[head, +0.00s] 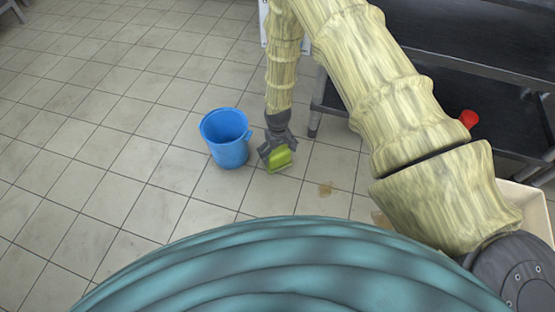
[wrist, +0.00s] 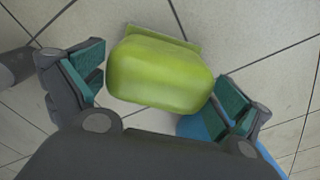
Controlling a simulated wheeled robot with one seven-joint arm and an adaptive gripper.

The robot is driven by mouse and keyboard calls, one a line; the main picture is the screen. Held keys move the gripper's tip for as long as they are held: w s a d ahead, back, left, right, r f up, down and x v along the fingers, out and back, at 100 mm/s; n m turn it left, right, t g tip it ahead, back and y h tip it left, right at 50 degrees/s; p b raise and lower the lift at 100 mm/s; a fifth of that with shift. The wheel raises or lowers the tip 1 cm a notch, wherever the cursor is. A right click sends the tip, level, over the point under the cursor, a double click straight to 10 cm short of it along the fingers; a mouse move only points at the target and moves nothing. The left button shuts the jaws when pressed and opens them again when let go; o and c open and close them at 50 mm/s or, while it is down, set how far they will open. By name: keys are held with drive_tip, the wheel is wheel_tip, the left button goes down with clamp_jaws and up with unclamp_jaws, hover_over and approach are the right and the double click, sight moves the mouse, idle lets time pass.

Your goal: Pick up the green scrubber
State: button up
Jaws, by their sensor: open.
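The green scrubber (head: 279,158) is on or just above the tiled floor, to the right of the blue bucket; I cannot tell whether it touches the floor. My gripper (head: 272,147) points down at it from above. In the wrist view the scrubber (wrist: 160,75) is a rounded lime-green block with a thin flange along its far edge. It lies between the two teal-padded fingers of my gripper (wrist: 163,92). The fingers are open, with a narrow gap at the left.
The blue bucket (head: 226,138) stands close to the left of my gripper, and part of it shows under the right finger in the wrist view (wrist: 193,127). A dark metal shelf (head: 440,40) with a red object (head: 468,118) is at right. Brown stains mark the floor. Open floor lies left.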

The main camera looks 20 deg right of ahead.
wheel_tip(320, 180, down, 2)
drive_tip(key=shift+f+b, duration=0.25)
drive_tip(key=shift+b, duration=0.15)
drive_tip(key=shift+r, duration=0.1)
drive_tip(key=c, duration=0.9)
drive_tip(key=shift+o, duration=0.2)
drive_tip(key=shift+r+p, duration=0.45)
drive_tip(key=shift+r, duration=0.05)
wheel_tip(320, 180, up, 3)
drive_tip(key=shift+r+p, duration=0.15)
drive_tip(key=shift+p, duration=1.05)
drive_tip(key=s+a+p, duration=0.2)
drive_tip(key=s, duration=0.5)
drive_tip(key=s+a+p, duration=0.2)
drive_tip(key=s+p, duration=0.1)
drive_tip(key=s, duration=0.5)
drive_tip(key=shift+s+a+r+p, duration=0.2)
drive_tip(key=shift+a+r+p, duration=0.05)
drive_tip(key=shift+r+p, duration=0.1)
